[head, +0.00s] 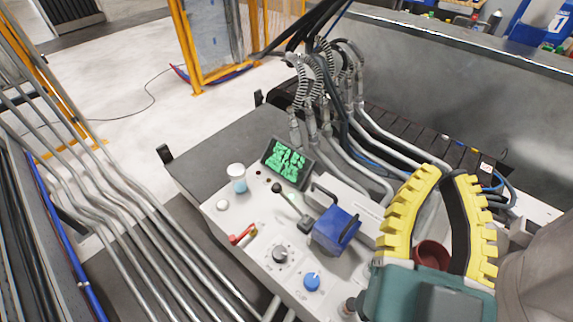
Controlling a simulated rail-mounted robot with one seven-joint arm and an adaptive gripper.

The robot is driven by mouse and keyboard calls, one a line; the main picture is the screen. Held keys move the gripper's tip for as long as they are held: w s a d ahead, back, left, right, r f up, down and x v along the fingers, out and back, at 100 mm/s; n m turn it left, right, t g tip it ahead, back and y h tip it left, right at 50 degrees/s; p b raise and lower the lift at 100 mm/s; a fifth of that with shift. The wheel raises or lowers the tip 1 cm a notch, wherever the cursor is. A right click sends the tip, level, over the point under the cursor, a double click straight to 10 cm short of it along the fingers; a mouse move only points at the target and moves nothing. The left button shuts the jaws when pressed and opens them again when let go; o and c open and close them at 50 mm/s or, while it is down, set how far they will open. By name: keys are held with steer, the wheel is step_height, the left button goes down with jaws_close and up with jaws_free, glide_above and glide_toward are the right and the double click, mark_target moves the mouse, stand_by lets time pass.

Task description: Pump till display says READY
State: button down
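The display (288,162) is a dark, tilted screen with bright green characters on the grey control panel (228,222). Its text is too blurred to read. A lever with a black ball knob (277,188) and a thin rod lies just below the display. A blue box-like part (336,230) with a dark handle sits right of the rod. I cannot tell which part is the pump. My gripper (446,171), with yellow ribbed fingers, is at the right, apart from the display and lever in the picture.
The panel also bears a red lever (243,234), a black dial (280,254), a blue knob (312,281) and a white-and-blue cylinder (237,178). A dark red round part (432,255) shows between my fingers. Hoses (325,100) rise behind the panel.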

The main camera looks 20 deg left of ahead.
step_height(320, 180, down, 3)
steer(key=shift+f+b, duration=0.15)
steer(key=shift+b, duration=1)
step_height(320, 180, up, 6)
steer(key=p, duration=0.5)
steer(key=shift+p, duration=0.35)
step_height(320, 180, up, 40)
steer(key=p, duration=3.8)
steer(key=shift+f, duration=0.25)
